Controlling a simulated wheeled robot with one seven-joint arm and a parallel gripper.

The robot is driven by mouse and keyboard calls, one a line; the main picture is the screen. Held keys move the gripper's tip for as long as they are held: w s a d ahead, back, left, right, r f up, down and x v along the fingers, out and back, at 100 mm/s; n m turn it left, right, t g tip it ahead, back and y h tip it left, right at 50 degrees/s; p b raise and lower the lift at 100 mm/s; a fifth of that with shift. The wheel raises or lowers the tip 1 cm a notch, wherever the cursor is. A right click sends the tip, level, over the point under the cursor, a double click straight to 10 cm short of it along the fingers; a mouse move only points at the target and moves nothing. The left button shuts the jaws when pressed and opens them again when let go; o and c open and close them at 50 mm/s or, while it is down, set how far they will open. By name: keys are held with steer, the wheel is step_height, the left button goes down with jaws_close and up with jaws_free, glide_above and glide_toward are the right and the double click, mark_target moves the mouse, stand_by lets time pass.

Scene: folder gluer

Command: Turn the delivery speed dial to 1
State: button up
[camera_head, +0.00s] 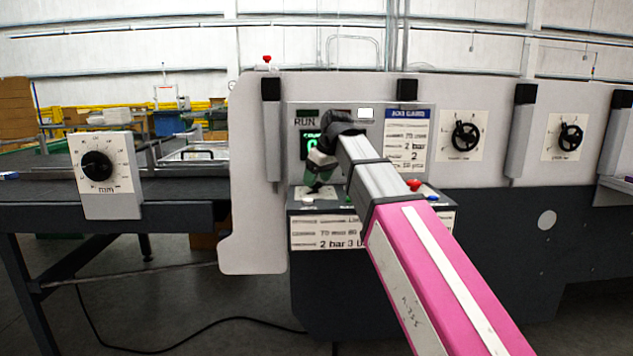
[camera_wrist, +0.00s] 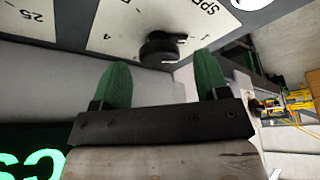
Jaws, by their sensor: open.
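The delivery speed dial (camera_wrist: 160,47) is a black knob with a pale pointer on a white scale plate (camera_wrist: 106,22). In the wrist view the plate appears tilted, with part of a word beginning "SP" and small marks around the knob. The pointer is toward the right of that picture; I cannot read its setting surely. My gripper (camera_wrist: 161,62) is open, its two green fingers apart on either side of the knob's near side, with no contact visible. In the head view my gripper (camera_head: 320,166) is over the control box, and the dial is hidden or too small to make out.
A console (camera_head: 318,232) with label plates and a red button (camera_head: 414,185) is below my arm. A lit green display (camera_head: 311,145) is behind the gripper. A larger mm dial (camera_head: 97,165) stands at left.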

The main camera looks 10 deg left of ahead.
steer(key=v, duration=0.9)
steer(key=shift+s+r, duration=0.1)
steer(key=shift+r, duration=0.05)
